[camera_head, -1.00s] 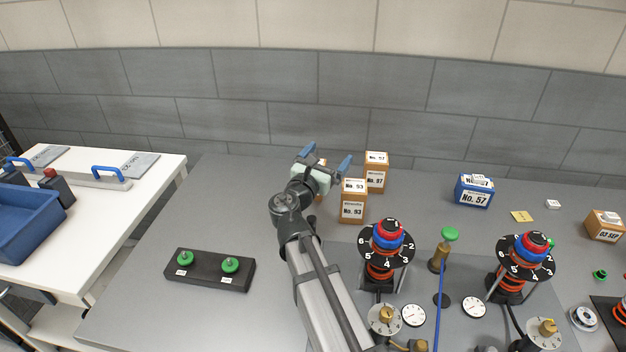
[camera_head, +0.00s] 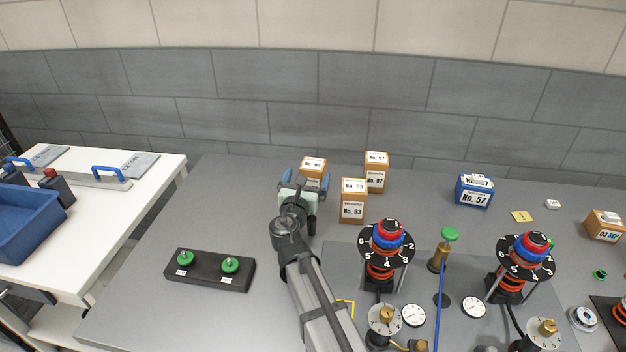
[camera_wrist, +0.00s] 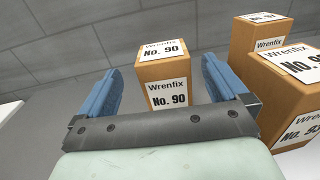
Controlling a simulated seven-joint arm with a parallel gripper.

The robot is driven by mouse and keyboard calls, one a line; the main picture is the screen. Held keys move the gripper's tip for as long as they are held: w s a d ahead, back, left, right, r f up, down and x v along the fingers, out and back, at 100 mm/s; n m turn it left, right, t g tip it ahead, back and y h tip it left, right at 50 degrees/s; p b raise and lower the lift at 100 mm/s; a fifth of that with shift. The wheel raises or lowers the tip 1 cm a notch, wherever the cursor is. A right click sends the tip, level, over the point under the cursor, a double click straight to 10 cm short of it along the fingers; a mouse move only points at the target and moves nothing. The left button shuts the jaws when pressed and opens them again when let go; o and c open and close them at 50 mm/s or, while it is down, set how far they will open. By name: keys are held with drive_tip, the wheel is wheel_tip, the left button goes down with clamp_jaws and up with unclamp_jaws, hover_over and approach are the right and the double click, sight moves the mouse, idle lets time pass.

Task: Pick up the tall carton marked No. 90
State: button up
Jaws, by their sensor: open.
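The tall carton marked No. 90 (camera_wrist: 163,77) is an orange-brown box with white Wrenfix labels on its top and front. In the head view the same carton (camera_head: 314,163) stands upright on the grey bench, its lower part hidden by my gripper. My gripper (camera_head: 306,178) is open with its blue fingers pointing at the carton. In the wrist view my gripper (camera_wrist: 160,85) has one finger on each side of the carton, with a gap on both sides. I cannot tell how far the fingertips reach along it.
The carton marked No. 93 (camera_head: 352,212) stands close on the right, with the carton marked No. 97 (camera_head: 376,180) behind it. A blue No. 57 box (camera_head: 473,196) is further right. Dial posts (camera_head: 381,272) stand in front.

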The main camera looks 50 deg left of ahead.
sight(314, 161)
drive_tip(key=shift+x, duration=3.85)
drive_tip(key=shift+d+f, duration=0.1)
drive_tip(key=c, duration=1.2)
drive_tip(key=shift+c, duration=0.7)
